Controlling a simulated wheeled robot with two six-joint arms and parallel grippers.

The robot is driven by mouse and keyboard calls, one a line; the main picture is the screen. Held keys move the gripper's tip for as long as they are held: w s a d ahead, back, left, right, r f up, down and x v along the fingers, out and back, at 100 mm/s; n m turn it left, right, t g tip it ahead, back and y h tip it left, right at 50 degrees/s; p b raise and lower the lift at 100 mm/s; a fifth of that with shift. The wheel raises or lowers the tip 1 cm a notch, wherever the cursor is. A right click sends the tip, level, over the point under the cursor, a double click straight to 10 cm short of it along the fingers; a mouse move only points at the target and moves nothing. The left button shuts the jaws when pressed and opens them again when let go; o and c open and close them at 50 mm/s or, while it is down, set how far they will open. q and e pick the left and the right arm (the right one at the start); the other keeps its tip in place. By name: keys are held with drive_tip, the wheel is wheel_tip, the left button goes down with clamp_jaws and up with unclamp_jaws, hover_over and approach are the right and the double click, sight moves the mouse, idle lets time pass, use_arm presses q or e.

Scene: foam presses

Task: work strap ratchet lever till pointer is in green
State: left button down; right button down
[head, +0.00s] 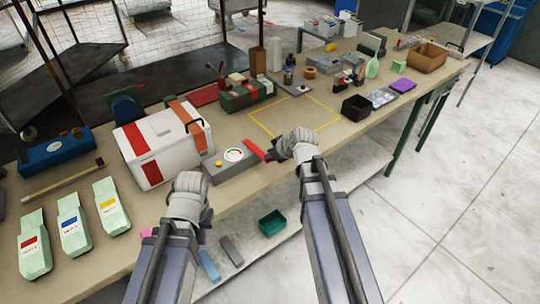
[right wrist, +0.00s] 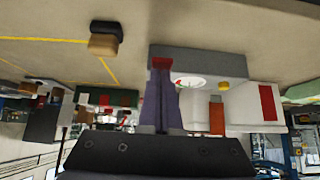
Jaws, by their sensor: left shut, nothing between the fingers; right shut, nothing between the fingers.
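The grey ratchet unit (head: 212,171) sits near the front edge of the table, with a round white dial (head: 233,155) and a yellow knob (head: 219,163) on top. The dial shows red and green marks, but its pointer is too small to read. The red lever (head: 254,148) sticks out at the unit's right end. My right gripper (head: 270,155) is shut and empty close beside the lever; I cannot tell whether they touch. In the right wrist view the shut fingers (right wrist: 160,100) point at the red lever end (right wrist: 161,63).
A white box (head: 150,130) with red patches and an orange strap stands left of the unit. A yellow-outlined area (head: 298,116) to the right is mostly clear. A green bin (head: 272,222) sits on the lower shelf.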

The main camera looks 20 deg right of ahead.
drive_tip(key=shift+r+p, duration=0.7)
drive_tip(key=shift+r, duration=0.1)
drive_tip(key=shift+w+a+r+p, duration=0.1)
drive_tip(key=shift+w+r+p, duration=0.05)
drive_tip(key=shift+r+p, duration=0.6)
drive_tip(key=r+p, duration=0.3)
drive_tip(key=shift+w+a+r, duration=0.1)
drive_tip(key=shift+w+r, duration=0.1)
drive_tip(key=shift+w, duration=0.1)
drive_tip(key=p+v, duration=0.7)
drive_tip(key=v, duration=0.2)
drive_tip(key=shift+r+p, duration=0.25)
drive_tip(key=shift+p, duration=0.1)
